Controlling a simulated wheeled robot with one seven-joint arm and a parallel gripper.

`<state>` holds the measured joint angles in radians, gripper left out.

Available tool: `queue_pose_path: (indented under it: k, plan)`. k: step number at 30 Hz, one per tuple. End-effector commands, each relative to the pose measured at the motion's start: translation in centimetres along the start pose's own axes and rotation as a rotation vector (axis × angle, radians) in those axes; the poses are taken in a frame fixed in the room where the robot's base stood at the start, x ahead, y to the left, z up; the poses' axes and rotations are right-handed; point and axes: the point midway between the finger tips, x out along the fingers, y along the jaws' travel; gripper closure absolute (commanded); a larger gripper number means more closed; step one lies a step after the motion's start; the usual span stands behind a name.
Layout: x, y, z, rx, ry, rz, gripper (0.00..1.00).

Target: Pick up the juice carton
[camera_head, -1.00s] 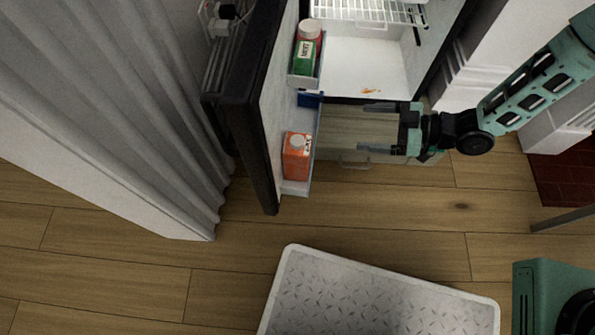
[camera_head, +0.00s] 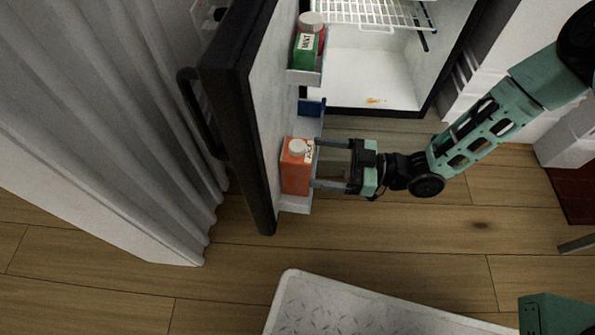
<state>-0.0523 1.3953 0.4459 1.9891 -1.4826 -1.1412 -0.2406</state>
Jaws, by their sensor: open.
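The juice carton (camera_head: 296,172) is orange with a white cap and stands upright in the lower shelf of the open fridge door. My gripper (camera_head: 316,164) comes from the right, pointing left, with its two fingers spread apart. Its fingertips reach the right side of the carton. I cannot tell whether they touch it or lie beside it. Nothing is held between the fingers.
The fridge door (camera_head: 262,120) stands open at the left. The fridge interior (camera_head: 365,75) has a wire rack. A pale mat or platform (camera_head: 370,308) lies in front.

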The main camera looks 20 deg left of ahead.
Motion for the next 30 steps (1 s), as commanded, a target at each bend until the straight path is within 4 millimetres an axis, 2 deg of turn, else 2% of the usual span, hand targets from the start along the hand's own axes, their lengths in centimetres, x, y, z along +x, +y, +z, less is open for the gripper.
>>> queue_pose_path:
  k: [7,16,25,26,30]
  plan:
    - [1.7,0.1,0.3,-0.001,0.000,-0.002,0.15]
    - [5.4,0.5,0.2,-0.001,0.000,0.000,0.15]
    - [6.0,0.5,-0.1,0.000,-0.001,0.000,0.15]
    - [6.0,0.5,-0.1,0.000,-0.001,0.000,0.18]
    - [6.0,0.5,-0.1,0.000,-0.001,0.001,0.57]
